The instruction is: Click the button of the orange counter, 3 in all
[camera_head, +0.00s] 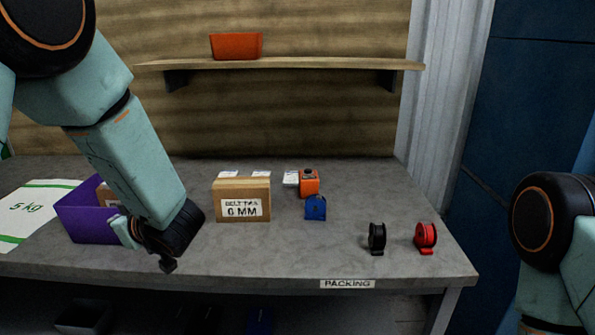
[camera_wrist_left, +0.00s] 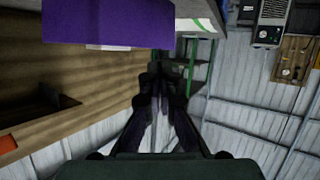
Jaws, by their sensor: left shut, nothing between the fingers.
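The orange counter (camera_head: 309,186) stands on the grey table right of the middle, with a dark round part on top. A blue device (camera_head: 316,208) stands in front of it and covers its lower part. My left gripper (camera_head: 168,265) is over the front left of the table, beside the purple bin and well to the left of the counter. It is shut and empty; its dark fingers also show in the left wrist view (camera_wrist_left: 160,88). The counter does not show in the wrist view. My right gripper is out of view.
A cardboard box (camera_head: 242,199) stands between my left gripper and the counter. The purple bin (camera_head: 80,222) and a 5 kg sack (camera_head: 32,210) are at left. Black (camera_head: 377,237) and red (camera_head: 426,236) reels stand at front right. An orange bin (camera_head: 237,46) sits on the shelf.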

